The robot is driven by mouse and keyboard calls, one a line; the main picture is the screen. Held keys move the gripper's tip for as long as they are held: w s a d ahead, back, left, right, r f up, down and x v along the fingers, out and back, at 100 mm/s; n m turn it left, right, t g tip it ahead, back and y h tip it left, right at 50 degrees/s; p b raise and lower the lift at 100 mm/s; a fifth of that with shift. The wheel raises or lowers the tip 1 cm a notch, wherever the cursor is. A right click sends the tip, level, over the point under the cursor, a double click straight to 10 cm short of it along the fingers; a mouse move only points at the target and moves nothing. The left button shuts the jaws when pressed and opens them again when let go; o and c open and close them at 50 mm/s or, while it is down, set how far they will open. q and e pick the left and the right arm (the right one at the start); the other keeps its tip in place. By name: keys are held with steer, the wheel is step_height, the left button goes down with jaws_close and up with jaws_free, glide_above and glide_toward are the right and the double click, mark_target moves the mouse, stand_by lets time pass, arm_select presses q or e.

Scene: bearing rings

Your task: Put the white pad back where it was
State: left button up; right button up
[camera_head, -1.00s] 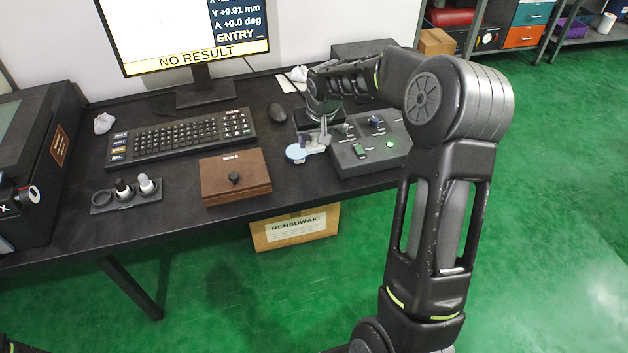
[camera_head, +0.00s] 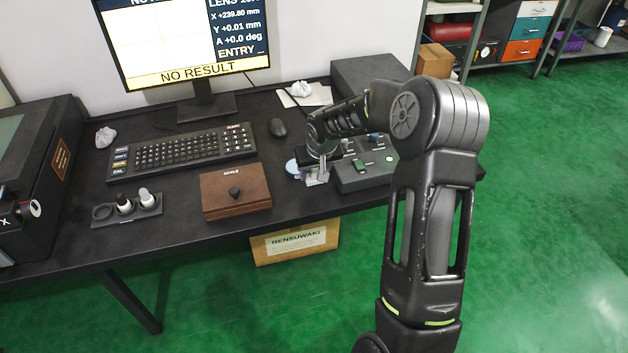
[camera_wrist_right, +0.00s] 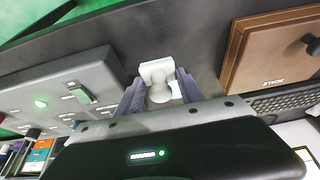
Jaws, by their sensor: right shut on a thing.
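The white pad (camera_wrist_right: 158,74) has a squarish plate and a rounded knob. In the wrist view it sits between the two grey fingers of my right gripper (camera_wrist_right: 160,92), which is shut on it. In the head view my right gripper (camera_head: 317,179) is low near the table's front edge, at the left side of the grey control box (camera_head: 364,180). The pad is hard to make out there among the fingers. A pale blue disc (camera_head: 292,167) shows just left of the gripper, partly hidden by it. My left gripper is not in view.
A brown wooden box (camera_head: 222,199) stands left of the gripper. Further left is a small holder (camera_head: 102,222) with two capped bottles and an empty ring. Bare tabletop shows between.

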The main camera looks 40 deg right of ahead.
mark_target(315, 176)
steer(key=shift+f, duration=1.8)
steer(key=shift+f, duration=0.2)
steer(key=o, duration=1.4)
steer(key=shift+o, duration=0.2)
steer(key=shift+r, duration=0.4)
steer(key=v, duration=1.1)
steer(key=shift+r, duration=0.3)
steer(key=shift+s, duration=0.1)
